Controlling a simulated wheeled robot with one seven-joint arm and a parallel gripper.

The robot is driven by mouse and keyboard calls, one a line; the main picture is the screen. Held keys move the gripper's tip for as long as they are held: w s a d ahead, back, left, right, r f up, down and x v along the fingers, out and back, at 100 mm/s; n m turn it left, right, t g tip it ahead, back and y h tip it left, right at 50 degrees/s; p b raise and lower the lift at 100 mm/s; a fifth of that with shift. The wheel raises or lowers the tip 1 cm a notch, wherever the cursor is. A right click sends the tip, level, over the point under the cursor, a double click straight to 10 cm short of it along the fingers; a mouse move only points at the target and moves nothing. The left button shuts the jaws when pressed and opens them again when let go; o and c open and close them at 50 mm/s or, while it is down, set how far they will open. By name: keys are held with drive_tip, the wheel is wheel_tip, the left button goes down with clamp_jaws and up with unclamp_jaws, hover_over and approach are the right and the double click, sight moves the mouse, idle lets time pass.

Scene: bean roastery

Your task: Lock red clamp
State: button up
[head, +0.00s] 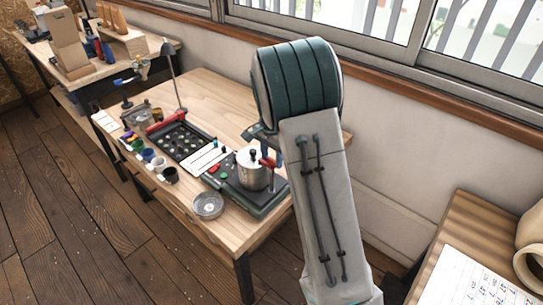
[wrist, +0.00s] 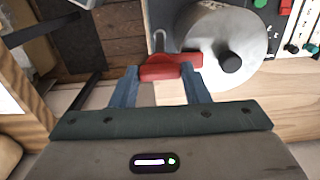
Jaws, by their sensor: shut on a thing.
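The red clamp (wrist: 170,68) lies between the two blue-grey fingers of my gripper (wrist: 168,76) in the wrist view, and the fingers are shut on it. It is beside the round silver canister (wrist: 205,42), which has a black knob on top. In the head view the red clamp (head: 267,162) shows at the right of the canister (head: 250,174), on the dark green machine base (head: 262,205). My arm hides part of the gripper there. I cannot tell whether the clamp is locked.
A metal dish (head: 208,205) stands at the wooden table's front edge (head: 225,241). Several small cups, including a black one (head: 170,174), and a dark sample tray (head: 180,140) stand to the left. A lamp (head: 170,65) rises behind. The window wall is close behind my arm.

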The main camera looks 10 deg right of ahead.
idle(0.4)
drive_tip(key=o, duration=1)
drive_tip(key=shift+r, duration=0.1)
wheel_tip(320, 180, up, 14)
drive_tip(key=shift+f+b, duration=0.15)
drive_tip(key=shift+b, duration=0.5)
drive_tip(key=shift+s+d, duration=0.1)
drive_tip(key=s+n+t, duration=0.1)
drive_tip(key=s+n, duration=0.2)
drive_tip(key=s, duration=0.6)
drive_tip(key=s+f+n+t, duration=0.1)
drive_tip(key=s+n, duration=0.3)
drive_tip(key=s, duration=0.5)
drive_tip(key=s+f+n+t, duration=0.1)
drive_tip(key=s+n, duration=0.3)
drive_tip(key=s, duration=0.6)
drive_tip(key=shift+s+a, duration=0.1)
drive_tip(key=shift+a, duration=0.2)
